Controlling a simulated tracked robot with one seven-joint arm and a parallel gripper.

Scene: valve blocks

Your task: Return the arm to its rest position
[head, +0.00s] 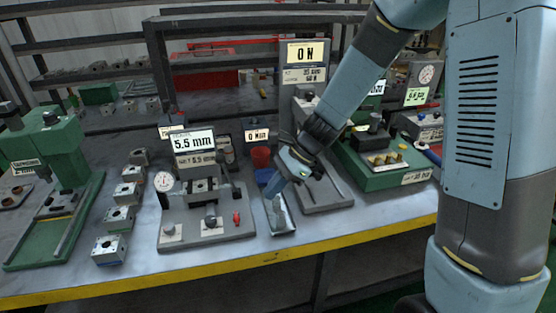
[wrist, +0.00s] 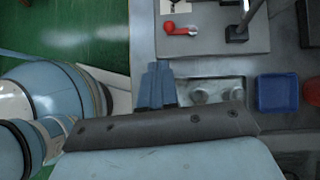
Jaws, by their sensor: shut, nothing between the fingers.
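My arm reaches down from the upper right of the head view, over the workbench (head: 330,228). In the wrist view the closed blue fingers (wrist: 158,84) stand beside the same tray (wrist: 238,84), which holds rounded metal parts (wrist: 202,96). The gap between fingertips and tray is hard to judge.
Left of the gripper stands a grey fixture (head: 210,232) with a "5.5 mm" display (head: 193,143) and a red lever (head: 237,218). A press with a "0 N" display (head: 306,53) rises behind my gripper. A green fixture (head: 385,178) stands right. Valve blocks (head: 121,217) line the left.

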